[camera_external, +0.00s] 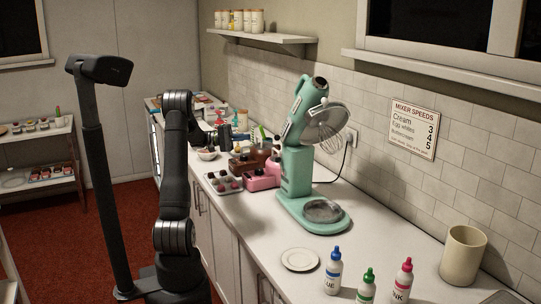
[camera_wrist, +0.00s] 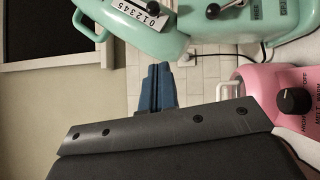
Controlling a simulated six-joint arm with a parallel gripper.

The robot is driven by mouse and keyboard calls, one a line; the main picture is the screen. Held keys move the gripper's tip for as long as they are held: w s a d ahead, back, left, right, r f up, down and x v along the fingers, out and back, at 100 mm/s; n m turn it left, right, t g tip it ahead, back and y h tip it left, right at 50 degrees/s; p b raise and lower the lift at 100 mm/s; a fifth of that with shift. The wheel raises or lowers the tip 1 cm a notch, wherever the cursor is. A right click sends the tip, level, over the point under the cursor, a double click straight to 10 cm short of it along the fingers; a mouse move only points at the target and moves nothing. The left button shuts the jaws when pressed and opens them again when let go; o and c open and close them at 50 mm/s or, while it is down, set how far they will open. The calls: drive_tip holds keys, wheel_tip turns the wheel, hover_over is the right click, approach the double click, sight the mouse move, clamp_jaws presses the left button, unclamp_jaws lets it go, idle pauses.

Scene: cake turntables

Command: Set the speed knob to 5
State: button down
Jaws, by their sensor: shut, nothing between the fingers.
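The mint-green stand mixer (camera_external: 296,165) stands on the counter with its head tilted up and the whisk showing. In the wrist view its body (camera_wrist: 122,30) carries a white scale numbered 0 to 5 (camera_wrist: 143,17), with a black knob (camera_wrist: 153,8) at the upper edge of the scale. I cannot tell which number the knob points to. My gripper (camera_wrist: 158,88) shows as blue fingers, shut and empty, below the scale in the wrist view and apart from the knob. Its fingers are not clearly visible in the external view.
A second black lever (camera_wrist: 212,10) is on the mixer. A pink appliance (camera_external: 262,178) with its own black knob (camera_wrist: 293,101) stands beside it. A wall sign (camera_external: 414,128) lists mixer speeds. A plate (camera_external: 300,259) and coloured bottles (camera_external: 334,272) are in front.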

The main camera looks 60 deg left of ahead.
sight(279, 137)
drive_tip(key=w+d+r, duration=0.1)
drive_tip(key=w+d, duration=0.5)
drive_tip(key=d, duration=0.3)
drive_tip(key=shift+w+r, duration=0.35)
drive_tip(key=shift+w, duration=0.05)
drive_tip(key=shift+d, duration=0.1)
drive_tip(key=d+r, duration=0.5)
drive_tip(key=r, duration=0.2)
drive_tip(key=shift+a, duration=0.1)
